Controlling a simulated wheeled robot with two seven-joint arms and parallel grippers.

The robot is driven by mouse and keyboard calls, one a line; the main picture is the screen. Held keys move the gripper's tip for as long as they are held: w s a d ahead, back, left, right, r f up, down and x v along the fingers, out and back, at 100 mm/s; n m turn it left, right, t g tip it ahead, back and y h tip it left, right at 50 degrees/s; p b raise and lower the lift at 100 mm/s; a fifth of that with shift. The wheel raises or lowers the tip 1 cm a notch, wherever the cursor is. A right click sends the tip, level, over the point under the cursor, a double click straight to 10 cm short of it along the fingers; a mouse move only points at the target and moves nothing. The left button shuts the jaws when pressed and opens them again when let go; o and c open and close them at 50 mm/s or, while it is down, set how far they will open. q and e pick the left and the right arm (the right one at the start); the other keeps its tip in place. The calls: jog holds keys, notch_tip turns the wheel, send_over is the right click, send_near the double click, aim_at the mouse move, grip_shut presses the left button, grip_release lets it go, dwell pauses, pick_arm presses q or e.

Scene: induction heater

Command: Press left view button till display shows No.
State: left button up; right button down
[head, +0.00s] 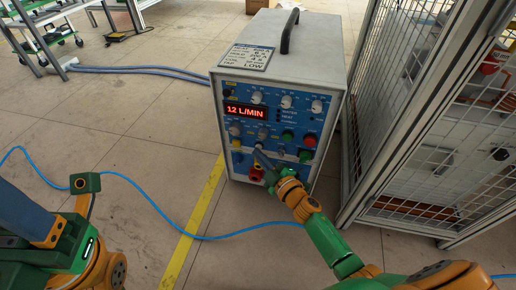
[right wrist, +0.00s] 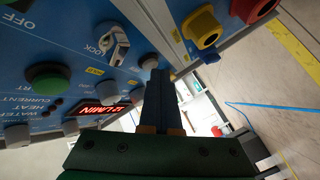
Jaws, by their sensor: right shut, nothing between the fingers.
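The induction heater (head: 290,80) is a grey box with a blue front panel, standing on the floor. Its red display (head: 246,111) reads "12 L/MIN"; it also shows at a slant in the right wrist view (right wrist: 97,118). Grey knobs or buttons sit below the display, but I cannot tell which is the left view button. My right gripper (head: 259,153) is shut and empty, its tips at the lower middle of the panel. In the right wrist view its fingers (right wrist: 157,82) end close to a small grey knob (right wrist: 149,61); contact is unclear. My left gripper's fingers do not show.
A green button (head: 288,136) and a red button (head: 309,140) are right of the fingertips. A wire-mesh cage (head: 420,150) stands close on the right. A blue cable (head: 150,200) and a yellow stripe (head: 200,215) cross the floor.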

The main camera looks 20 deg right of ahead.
jog(key=shift+s+a, duration=0.45)
jog(key=shift+s, duration=0.25)
jog(key=s+a, duration=0.1)
jog(key=s+a+p, duration=0.1)
jog(key=s, duration=0.2)
jog(key=shift+s+a+p, duration=0.1)
jog(key=shift+a+p, duration=0.2)
jog(key=shift+a, duration=0.1)
dwell(0.6)
